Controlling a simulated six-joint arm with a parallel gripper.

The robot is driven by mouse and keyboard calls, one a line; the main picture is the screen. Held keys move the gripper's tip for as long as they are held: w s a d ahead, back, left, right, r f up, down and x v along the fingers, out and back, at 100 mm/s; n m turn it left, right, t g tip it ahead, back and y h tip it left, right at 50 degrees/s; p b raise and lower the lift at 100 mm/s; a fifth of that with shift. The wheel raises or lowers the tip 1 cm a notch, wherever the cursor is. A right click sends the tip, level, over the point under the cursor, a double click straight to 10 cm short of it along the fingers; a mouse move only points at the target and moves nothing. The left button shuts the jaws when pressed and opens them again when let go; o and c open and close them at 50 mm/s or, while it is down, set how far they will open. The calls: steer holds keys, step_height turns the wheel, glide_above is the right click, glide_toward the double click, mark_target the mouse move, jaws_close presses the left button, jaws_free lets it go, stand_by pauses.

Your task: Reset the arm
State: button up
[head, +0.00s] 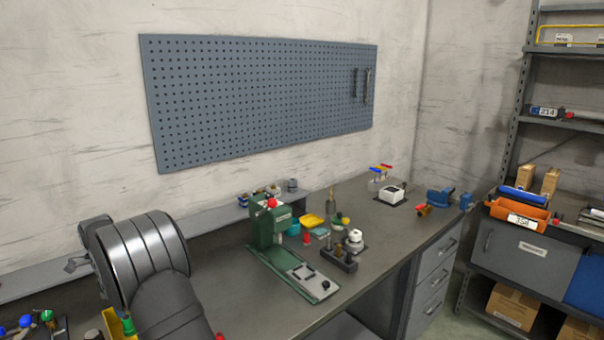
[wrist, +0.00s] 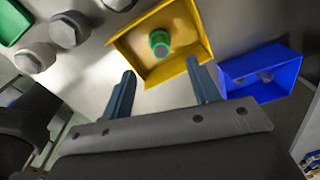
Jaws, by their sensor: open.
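My gripper (wrist: 161,94) shows in the wrist view with its two blue-grey fingers spread apart and nothing between them. A yellow tray (wrist: 182,70) lies just beyond the fingertips, with a green round piece (wrist: 159,42) in it. A blue tray (wrist: 262,89) lies to the right of the right finger. In the head view my arm shows large at the lower left, and my gripper is hidden there.
A green press (head: 270,222) stands mid-bench, with small parts and a yellow dish (head: 311,220) near it. A blue vise (head: 441,197) is at the bench's right end. A pegboard (head: 262,98) hangs on the wall. Grey round pieces (wrist: 69,29) lie at the wrist view's upper left.

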step_height(320, 180, down, 8)
steer(key=shift+w+f, duration=0.15)
steer(key=shift+f, duration=0.05)
steer(key=shift+w+a+r, duration=0.1)
steer(key=shift+a+r, duration=0.05)
steer(key=shift+r, duration=0.2)
step_height(320, 180, up, 4)
steer(key=shift+f, duration=0.2)
steer(key=w+d+r, duration=0.3)
steer(key=d+r, duration=0.4)
steer(key=d, duration=0.6)
steer(key=s+d+m, duration=0.3)
steer(key=s+d, duration=0.2)
steer(key=d, duration=0.4)
steer(key=s+d+m, duration=0.4)
steer(key=s+d, duration=0.1)
steer(key=d, duration=0.3)
steer(key=a+f, duration=0.2)
steer(key=s+a+f, duration=0.1)
steer(key=a+f, duration=0.1)
steer(key=a, duration=0.1)
steer(key=s+a+f, duration=0.1)
steer(key=a+f, duration=0.1)
steer(key=a, duration=0.1)
steer(key=shift+a+f, duration=0.15)
steer(key=shift+a, duration=0.1)
steer(key=shift+s+a+f, duration=0.1)
steer(key=shift+a+f, duration=0.25)
steer(key=shift+a, duration=0.25)
steer(key=shift+o, duration=0.5)
